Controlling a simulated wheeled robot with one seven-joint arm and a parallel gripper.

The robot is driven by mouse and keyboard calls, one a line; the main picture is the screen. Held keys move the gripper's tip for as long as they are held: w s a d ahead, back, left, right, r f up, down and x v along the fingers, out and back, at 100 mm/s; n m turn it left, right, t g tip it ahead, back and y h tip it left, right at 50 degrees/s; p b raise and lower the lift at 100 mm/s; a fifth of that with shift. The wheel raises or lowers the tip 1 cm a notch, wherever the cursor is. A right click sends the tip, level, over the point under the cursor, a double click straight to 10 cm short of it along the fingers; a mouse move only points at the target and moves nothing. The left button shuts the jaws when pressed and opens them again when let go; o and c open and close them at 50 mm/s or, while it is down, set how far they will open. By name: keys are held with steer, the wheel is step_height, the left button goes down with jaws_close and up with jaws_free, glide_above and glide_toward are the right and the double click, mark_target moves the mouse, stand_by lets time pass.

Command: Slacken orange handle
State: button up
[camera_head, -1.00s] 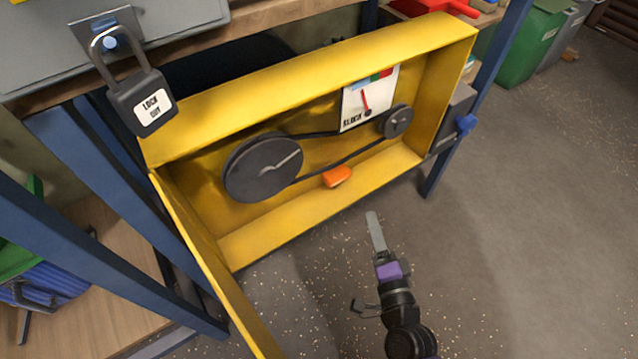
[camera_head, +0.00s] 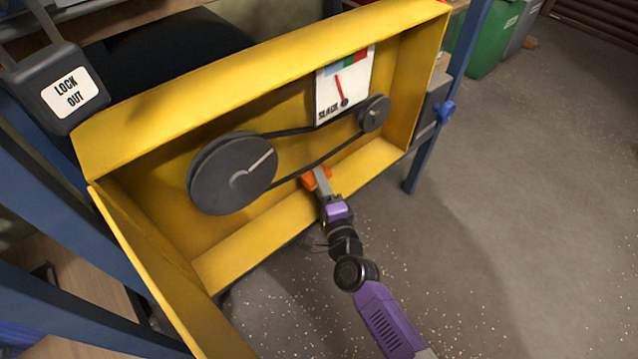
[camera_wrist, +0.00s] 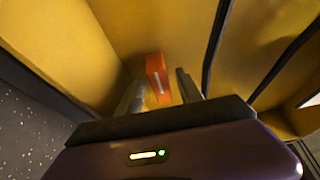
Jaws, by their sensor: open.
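The orange handle (camera_head: 314,179) sits low inside the yellow box, under the belt. In the head view my gripper (camera_head: 322,178) reaches over the box's front edge and partly covers the handle. In the wrist view the orange handle (camera_wrist: 157,78) lies ahead of and between the tips of my gripper (camera_wrist: 158,92). The fingers are apart, with one on each side of it. I cannot tell whether either finger touches it. The gauge (camera_head: 343,86) above has a red needle, and its label appears to read "SLACK".
The yellow box (camera_head: 262,72) has walls around the handle and an open door (camera_head: 150,270) at left. A large pulley (camera_head: 215,180) and a small pulley (camera_head: 374,114) carry the black belt (camera_head: 322,160). A lockout padlock (camera_head: 70,85) hangs at upper left. Floor at right is clear.

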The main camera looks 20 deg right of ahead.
jaws_close()
